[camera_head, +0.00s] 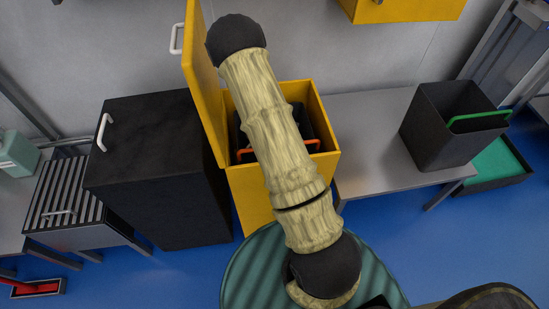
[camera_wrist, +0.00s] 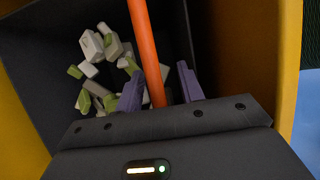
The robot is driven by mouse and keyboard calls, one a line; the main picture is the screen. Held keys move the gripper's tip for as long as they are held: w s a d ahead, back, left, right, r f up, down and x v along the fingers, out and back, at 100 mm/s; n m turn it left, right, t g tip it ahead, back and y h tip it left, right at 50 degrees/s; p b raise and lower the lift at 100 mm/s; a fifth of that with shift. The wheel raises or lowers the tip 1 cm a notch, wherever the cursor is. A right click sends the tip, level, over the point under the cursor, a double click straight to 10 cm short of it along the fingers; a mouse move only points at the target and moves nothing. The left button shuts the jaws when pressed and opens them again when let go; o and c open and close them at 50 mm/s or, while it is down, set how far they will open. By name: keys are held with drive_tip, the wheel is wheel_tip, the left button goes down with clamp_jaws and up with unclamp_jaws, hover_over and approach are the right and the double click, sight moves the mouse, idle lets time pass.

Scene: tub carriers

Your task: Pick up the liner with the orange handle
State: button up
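The dark liner (camera_head: 304,123) sits inside the open yellow bin (camera_head: 320,110). Its orange handle (camera_head: 313,143) shows on both sides of my arm in the head view. In the wrist view the orange handle (camera_wrist: 147,45) runs down between the two purple fingers of my gripper (camera_wrist: 161,84). The fingers are apart, with a gap between the handle and the right finger. The liner's dark inside (camera_wrist: 60,55) holds several white, grey and green pieces. In the head view my arm hides the gripper and the middle of the handle.
The yellow lid (camera_head: 203,80) stands raised at the bin's left. A black cabinet (camera_head: 155,150) stands to the left. A dark liner with a green handle (camera_head: 443,130) stands on the grey bench (camera_head: 370,155) at right. The bin's yellow wall (camera_wrist: 250,50) is close to my gripper.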

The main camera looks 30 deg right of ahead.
clamp_jaws()
drive_tip(key=shift+w, duration=0.1)
idle(1.4)
